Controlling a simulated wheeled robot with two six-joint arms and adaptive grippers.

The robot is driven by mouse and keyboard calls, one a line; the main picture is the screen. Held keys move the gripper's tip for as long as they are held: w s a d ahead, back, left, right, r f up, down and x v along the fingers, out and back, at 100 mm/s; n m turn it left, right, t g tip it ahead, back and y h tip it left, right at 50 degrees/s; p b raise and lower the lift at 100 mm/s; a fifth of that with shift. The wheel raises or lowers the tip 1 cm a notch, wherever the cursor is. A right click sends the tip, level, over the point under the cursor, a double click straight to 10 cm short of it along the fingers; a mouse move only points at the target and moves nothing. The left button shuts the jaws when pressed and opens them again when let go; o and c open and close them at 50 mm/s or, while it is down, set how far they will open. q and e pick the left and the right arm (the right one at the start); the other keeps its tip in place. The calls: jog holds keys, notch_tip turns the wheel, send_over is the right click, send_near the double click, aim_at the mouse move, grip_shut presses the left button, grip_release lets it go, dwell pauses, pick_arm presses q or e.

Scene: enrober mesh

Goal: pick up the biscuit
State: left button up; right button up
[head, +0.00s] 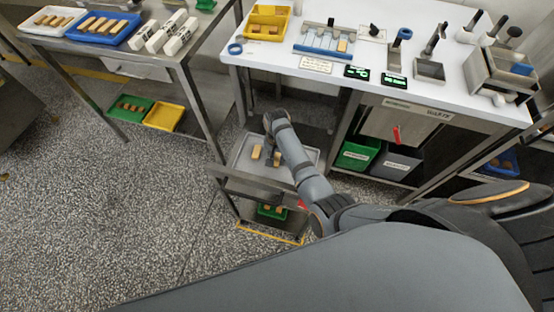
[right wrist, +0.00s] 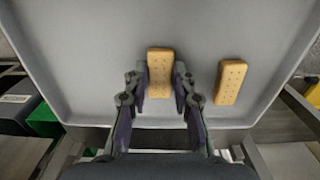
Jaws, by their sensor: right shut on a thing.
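My right gripper (right wrist: 160,88) is shut on a golden-brown finger biscuit (right wrist: 160,73), with one finger on each long side. The biscuit lies lengthwise between the fingers, over the grey tray (right wrist: 90,60); I cannot tell if it still touches the tray. A second biscuit (right wrist: 230,82) lies free on the tray, to the right in the right wrist view. In the head view, my right arm reaches down to the tray (head: 306,154) on the steel cart, and the free biscuit (head: 256,151) shows left of the gripper. My left gripper is not in view.
The white worktable (head: 300,60) stands behind the cart, with a yellow tray (head: 268,22) and tools on it. A green crate (head: 356,153) and a grey crate (head: 395,163) sit beneath it. A steel table (head: 140,45) with biscuit trays stands at left. The tray has raised rims.

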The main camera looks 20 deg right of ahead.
aim_at(276, 159)
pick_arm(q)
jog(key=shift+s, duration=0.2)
pick_arm(e)
jog(key=shift+r, duration=0.3)
notch_tip(276, 159, up, 3)
jog(key=shift+w+f+p, duration=0.1)
jog(key=shift+f+p, duration=0.1)
jog(key=shift+p, duration=0.2)
pick_arm(q)
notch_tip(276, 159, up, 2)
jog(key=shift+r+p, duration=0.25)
jog(key=shift+p, duration=0.6)
pick_arm(e)
jog(key=s+d+r, duration=0.8)
jog(key=s+r, duration=0.1)
jog(key=s, duration=0.2)
jog(key=shift+s+r, duration=0.35)
jog(key=shift+r, duration=0.05)
